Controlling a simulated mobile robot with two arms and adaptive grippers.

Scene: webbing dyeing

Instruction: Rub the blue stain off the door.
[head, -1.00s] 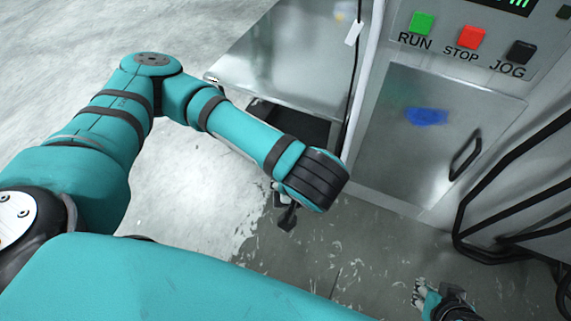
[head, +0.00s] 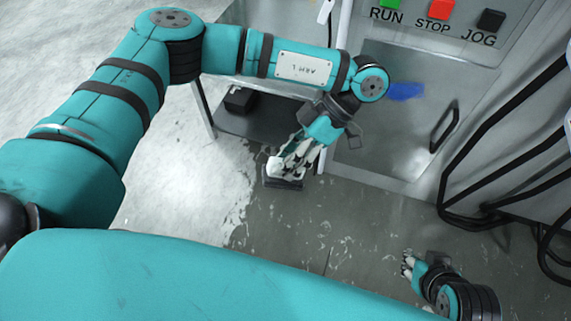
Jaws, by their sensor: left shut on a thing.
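The blue stain (head: 406,91) is a smear on the upper part of the grey metal door (head: 385,150). My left wrist covers part of its left side. My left gripper (head: 287,165) points down and left, away from the door, and is shut on a small dark-and-white block (head: 284,182). The block looks like a scrubbing pad, and the fingers hide part of it. It is below and left of the stain, apart from the door. My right gripper (head: 407,266) is low at the right, away from the door; its fingers are too small to judge.
The door has a black handle (head: 445,127) at its right. Above are green RUN, red STOP (head: 439,9) and black JOG buttons. Black tube rails (head: 480,150) stand at the right. A metal table with a dark lower shelf (head: 262,119) is left of the cabinet. The floor in front is clear.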

